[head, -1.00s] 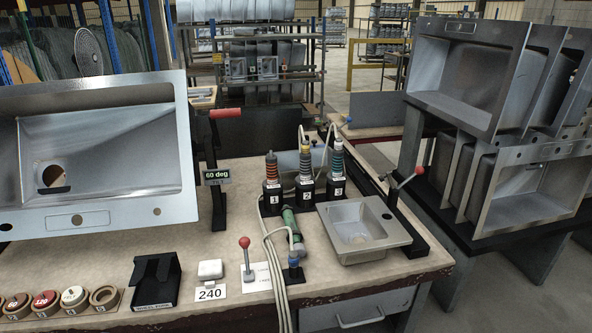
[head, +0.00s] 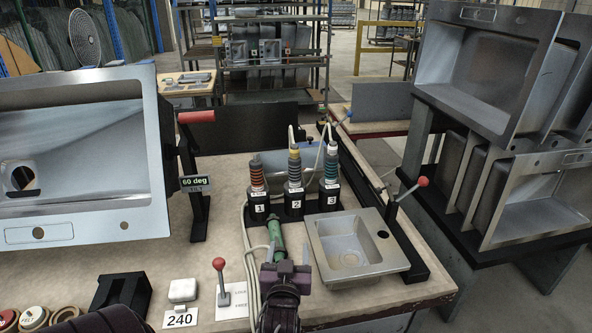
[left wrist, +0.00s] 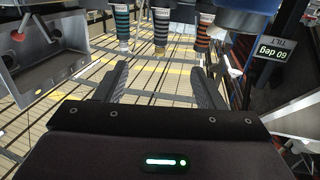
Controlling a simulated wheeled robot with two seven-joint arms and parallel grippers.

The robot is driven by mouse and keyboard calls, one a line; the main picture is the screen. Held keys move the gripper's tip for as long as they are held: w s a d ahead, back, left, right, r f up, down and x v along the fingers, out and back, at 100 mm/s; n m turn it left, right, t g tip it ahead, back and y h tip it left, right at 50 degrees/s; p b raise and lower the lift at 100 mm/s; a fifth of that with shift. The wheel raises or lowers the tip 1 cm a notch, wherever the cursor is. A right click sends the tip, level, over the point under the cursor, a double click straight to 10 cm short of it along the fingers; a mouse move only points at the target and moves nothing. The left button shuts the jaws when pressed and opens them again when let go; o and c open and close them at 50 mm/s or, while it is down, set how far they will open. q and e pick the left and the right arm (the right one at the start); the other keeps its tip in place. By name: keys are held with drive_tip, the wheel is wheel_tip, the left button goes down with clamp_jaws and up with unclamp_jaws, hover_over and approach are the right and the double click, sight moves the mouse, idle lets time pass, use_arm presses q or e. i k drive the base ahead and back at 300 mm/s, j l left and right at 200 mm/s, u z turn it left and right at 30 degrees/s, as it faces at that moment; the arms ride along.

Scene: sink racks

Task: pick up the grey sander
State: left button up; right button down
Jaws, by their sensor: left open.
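I cannot tell for sure which thing is the grey sander. Three upright striped tools stand in black numbered holders: red-ringed tool 1 (head: 257,178), yellow-topped tool 2 (head: 295,170) and grey-teal tool 3 (head: 332,165). A small pale grey block (head: 183,289) sits behind the "240" card.
A small metal sink (head: 350,262) stands right of my left gripper. A big tilted sink (head: 75,160) fills the left. A red-knobbed lever (head: 221,285) stands left of the gripper, near pale hoses (head: 250,270). Stacked sinks (head: 490,70) stand at the right.

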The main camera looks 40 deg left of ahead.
sight(294, 187)
drive_tip(key=i+j, duration=0.7)
drive_tip(key=j, duration=0.15)
